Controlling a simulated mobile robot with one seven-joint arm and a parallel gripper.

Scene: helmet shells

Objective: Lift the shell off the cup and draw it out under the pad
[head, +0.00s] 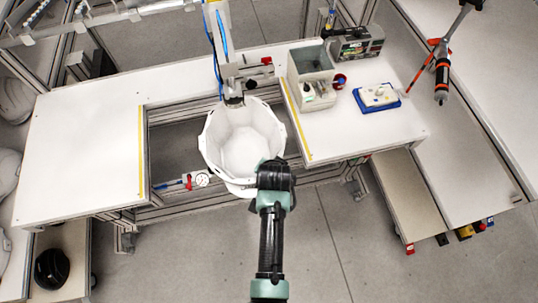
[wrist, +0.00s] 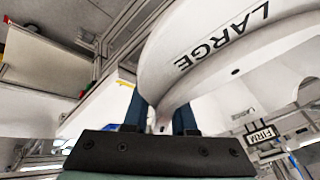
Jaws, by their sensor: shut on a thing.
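The white shell (head: 243,150) sits open side up in the gap between the two white table tops, in the middle of the head view. In the wrist view the shell (wrist: 225,60) fills the upper right, with "LARGE" printed on it. My gripper (head: 265,185) is at the shell's near rim; in the wrist view its two dark fingers (wrist: 160,115) are shut on the rim's edge. A dark-tipped part, apparently the pad (head: 234,100), hangs from the upright column over the shell's far rim. The cup is hidden under the shell, so I cannot tell whether they touch.
A round gauge (head: 202,178) is at the shell's near left. A grey bin (head: 311,65) and a blue tray (head: 376,97) stand on the right table top. The left table top (head: 85,150) is bare. Open floor lies in front.

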